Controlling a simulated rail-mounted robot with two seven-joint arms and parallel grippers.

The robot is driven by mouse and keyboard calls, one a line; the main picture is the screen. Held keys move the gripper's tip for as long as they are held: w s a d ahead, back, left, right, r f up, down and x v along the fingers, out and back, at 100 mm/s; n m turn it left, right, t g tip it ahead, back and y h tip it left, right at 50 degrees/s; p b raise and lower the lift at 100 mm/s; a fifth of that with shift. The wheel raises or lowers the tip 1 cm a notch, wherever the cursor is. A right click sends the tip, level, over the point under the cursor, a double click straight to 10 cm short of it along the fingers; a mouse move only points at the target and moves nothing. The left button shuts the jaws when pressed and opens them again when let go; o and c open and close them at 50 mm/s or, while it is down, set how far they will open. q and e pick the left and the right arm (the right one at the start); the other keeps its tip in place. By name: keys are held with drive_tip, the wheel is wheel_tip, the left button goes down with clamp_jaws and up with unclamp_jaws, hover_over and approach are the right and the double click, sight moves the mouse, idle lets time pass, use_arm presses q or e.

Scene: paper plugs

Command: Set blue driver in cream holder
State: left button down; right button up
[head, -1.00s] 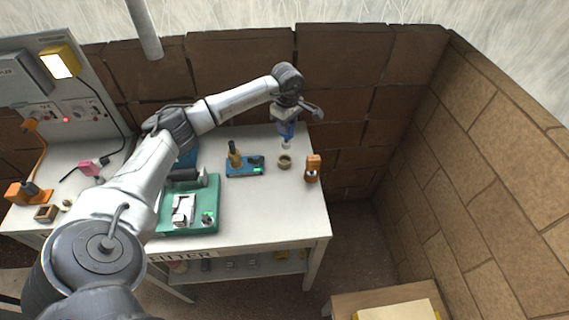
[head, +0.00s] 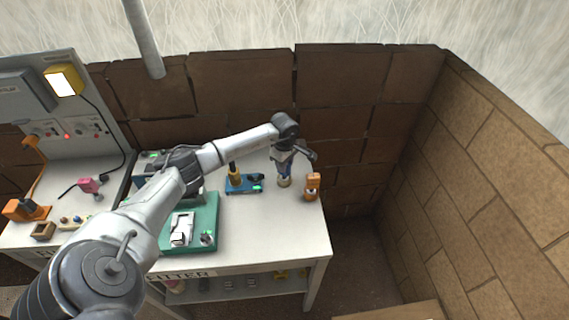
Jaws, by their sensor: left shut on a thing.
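My left gripper (head: 284,163) points down over the right part of the white table. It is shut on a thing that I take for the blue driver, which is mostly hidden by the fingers. A small cream-tan round holder (head: 284,183) stands on the table directly below the gripper. The lower end of the held driver is at or just above the holder's mouth; I cannot tell whether it is inside. My right gripper is not in view.
An orange block-shaped stand (head: 312,187) is close to the right of the holder. A green mat (head: 206,225) lies further left. The table's front right (head: 280,235) is bare.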

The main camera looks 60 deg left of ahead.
use_arm(q)
drive_tip(key=shift+a, duration=0.1)
drive_tip(key=shift+f, duration=0.15)
drive_tip(key=c, duration=0.8)
unclamp_jaws()
drive_tip(key=shift+c, duration=0.2)
